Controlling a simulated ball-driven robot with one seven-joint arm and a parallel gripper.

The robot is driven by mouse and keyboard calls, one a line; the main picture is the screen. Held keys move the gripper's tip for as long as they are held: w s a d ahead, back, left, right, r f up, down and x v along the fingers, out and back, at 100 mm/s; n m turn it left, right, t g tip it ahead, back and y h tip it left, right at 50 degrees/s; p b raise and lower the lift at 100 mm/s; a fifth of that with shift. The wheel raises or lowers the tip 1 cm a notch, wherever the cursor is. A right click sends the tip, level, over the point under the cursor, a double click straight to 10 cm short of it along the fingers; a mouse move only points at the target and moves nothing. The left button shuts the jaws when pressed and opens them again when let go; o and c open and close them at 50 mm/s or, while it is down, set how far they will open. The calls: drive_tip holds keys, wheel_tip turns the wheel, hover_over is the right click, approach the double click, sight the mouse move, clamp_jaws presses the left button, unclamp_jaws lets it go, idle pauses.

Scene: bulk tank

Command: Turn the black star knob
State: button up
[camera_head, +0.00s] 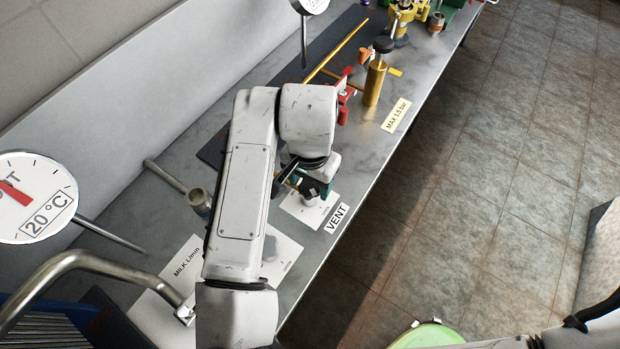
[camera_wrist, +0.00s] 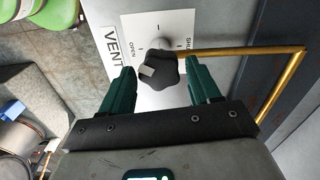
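The black star knob (camera_wrist: 158,70) shows in the wrist view on a white plate (camera_wrist: 176,28) marked OPEN and SHUT, with a VENT label (camera_wrist: 111,42) beside it. A pale mark lies on the knob's left part. My gripper (camera_wrist: 160,78) has its two green fingers apart, one on each side of the knob, with visible gaps, so it is open and empty. In the head view my gripper (camera_head: 312,188) is over the plate (camera_head: 308,210) near the VENT label (camera_head: 337,218). My arm hides much of it there, and I cannot clearly make out the knob.
A brass pipe (camera_wrist: 245,50) runs right of the knob in the wrist view. In the head view a yellow cylinder (camera_head: 375,82) with a black top and red parts (camera_head: 343,100) stand beyond my gripper. A 20 °C gauge (camera_head: 35,197) is at the left.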

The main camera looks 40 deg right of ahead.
drive_tip(key=c, duration=0.8)
